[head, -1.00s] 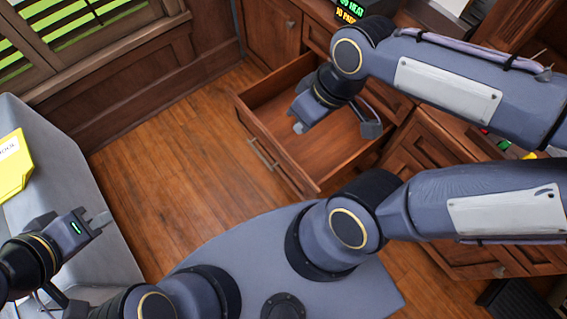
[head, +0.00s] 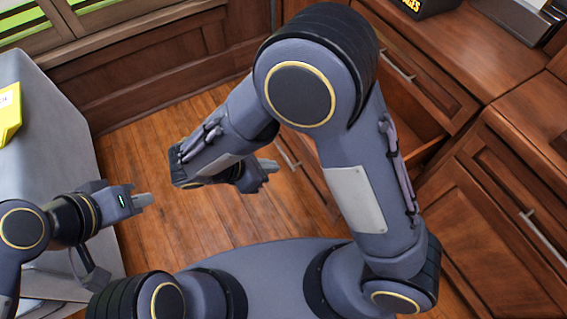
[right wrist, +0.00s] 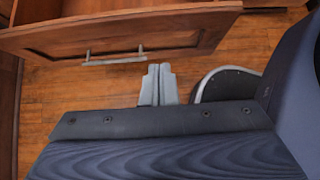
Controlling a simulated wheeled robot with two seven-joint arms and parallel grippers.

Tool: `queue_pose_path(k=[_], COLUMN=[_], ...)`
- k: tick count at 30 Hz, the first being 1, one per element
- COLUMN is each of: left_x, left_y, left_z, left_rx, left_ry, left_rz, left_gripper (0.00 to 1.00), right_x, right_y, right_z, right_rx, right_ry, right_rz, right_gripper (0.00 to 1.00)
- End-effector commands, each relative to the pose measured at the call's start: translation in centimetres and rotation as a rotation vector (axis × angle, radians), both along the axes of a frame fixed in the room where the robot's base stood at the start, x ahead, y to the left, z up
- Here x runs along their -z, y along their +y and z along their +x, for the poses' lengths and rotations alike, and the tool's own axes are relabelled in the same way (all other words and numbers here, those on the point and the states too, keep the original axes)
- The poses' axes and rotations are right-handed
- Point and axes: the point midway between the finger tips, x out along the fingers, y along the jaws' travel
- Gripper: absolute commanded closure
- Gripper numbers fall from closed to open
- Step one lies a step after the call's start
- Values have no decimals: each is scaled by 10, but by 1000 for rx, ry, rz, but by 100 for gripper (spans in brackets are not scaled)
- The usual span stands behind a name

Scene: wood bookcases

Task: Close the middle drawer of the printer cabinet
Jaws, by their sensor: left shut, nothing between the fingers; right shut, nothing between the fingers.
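The middle drawer (head: 407,122) of the wood printer cabinet (head: 440,80) stands open. My right arm hides much of it in the head view. Its front panel (right wrist: 200,35) and metal bar handle (right wrist: 115,58) show in the right wrist view, and the handle also shows in the head view (head: 287,155). My right gripper (head: 268,168) is shut and empty, outside the drawer in front of its face. In the right wrist view its fingertips (right wrist: 158,68) point toward the front, near the handle's right end. Contact cannot be told. My left gripper (head: 142,200) is shut and empty at the far left.
A grey surface (head: 60,105) with a yellow item (head: 8,115) stands at the left. More cabinet fronts (head: 490,210) with handles line the right. A black box (head: 425,5) sits on the cabinet top. The wood floor (head: 145,150) left of the drawer is clear.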

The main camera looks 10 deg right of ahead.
Motion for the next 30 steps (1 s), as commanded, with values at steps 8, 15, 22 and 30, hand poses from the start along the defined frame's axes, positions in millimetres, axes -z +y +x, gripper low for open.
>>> queue_pose_path(k=[8,15,22,30], left_x=[22,33,37,37], left_y=[0,0,0,0], left_z=[0,0,0,0], left_rx=[0,0,0,0], left_ry=[0,0,0,0], left_rz=[0,0,0,0], left_gripper=[100,100,100,100], right_x=[44,63,61,61], right_y=[-40,-74,-94,-96], right_z=[13,26,33,34], right_rx=[6,9,6,4], right_ry=[2,0,1,1], right_rz=[0,3,4,3], right_gripper=[100,100,100,100])
